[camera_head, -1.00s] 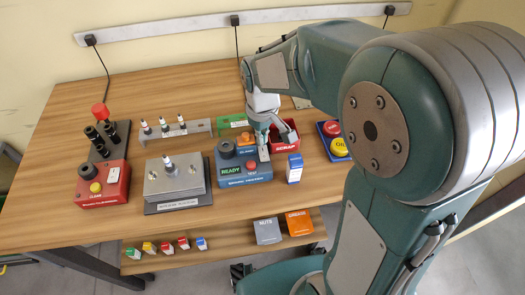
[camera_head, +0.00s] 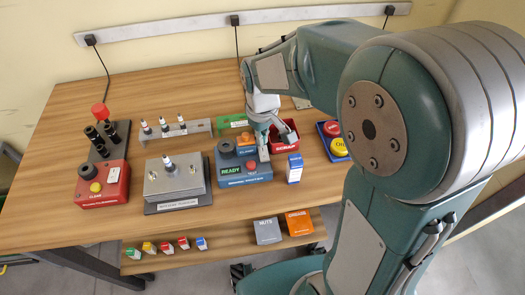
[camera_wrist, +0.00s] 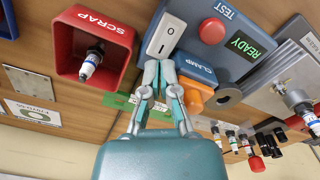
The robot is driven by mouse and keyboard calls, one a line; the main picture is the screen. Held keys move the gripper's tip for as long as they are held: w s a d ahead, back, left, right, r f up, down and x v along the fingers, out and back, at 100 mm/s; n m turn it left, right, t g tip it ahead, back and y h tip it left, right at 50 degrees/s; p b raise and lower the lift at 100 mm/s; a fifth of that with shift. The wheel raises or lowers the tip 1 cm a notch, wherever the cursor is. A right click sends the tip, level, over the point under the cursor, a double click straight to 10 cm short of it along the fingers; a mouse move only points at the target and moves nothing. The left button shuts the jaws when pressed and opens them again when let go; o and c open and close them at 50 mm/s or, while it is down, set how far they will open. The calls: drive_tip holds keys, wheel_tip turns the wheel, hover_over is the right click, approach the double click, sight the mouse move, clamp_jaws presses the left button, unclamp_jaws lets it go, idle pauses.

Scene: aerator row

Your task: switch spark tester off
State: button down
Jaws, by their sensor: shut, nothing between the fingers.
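The spark tester (camera_head: 258,178) is a blue-grey box on the table, with a lit green READY display (camera_head: 231,171), also readable in the wrist view (camera_wrist: 244,46). Its white rocker switch (camera_wrist: 166,37), marked O and I, is at the box's edge in the wrist view, with the I mark nearer my fingers. A red TEST button (camera_wrist: 212,31) and an orange CLAMP part (camera_wrist: 193,95) are beside it. My gripper (camera_head: 264,155) is shut and empty, its fingertips (camera_wrist: 158,66) at the I end of the switch. I cannot tell whether they touch it.
A red SCRAP bin (camera_head: 286,146) holding a spark plug (camera_wrist: 92,62) is close beside the switch. A blue-and-white box (camera_head: 294,169) stands right of the tester. A metal plug fixture (camera_head: 178,184) stands left. Red and yellow buttons (camera_head: 333,130) are farther right.

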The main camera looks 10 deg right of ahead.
sight(262, 149)
drive_tip(key=shift+f, duration=1.25)
idle(0.7)
drive_tip(key=shift+r, duration=3.5)
drive_tip(key=shift+s+d+r, duration=0.1)
drive_tip(key=shift+s+r, duration=0.05)
drive_tip(key=shift+r, duration=0.05)
drive_tip(key=s+d+r+m+t, duration=0.2)
drive_tip(key=s+d+r+m, duration=0.1)
drive_tip(key=s, duration=0.4)
drive_tip(key=s+d+r+m+t, duration=0.3)
drive_tip(key=s+r, duration=0.1)
drive_tip(key=s, duration=0.4)
drive_tip(key=shift+d+r+t, duration=0.2)
drive_tip(key=shift+r+t, duration=0.1)
drive_tip(key=shift+r, duration=0.05)
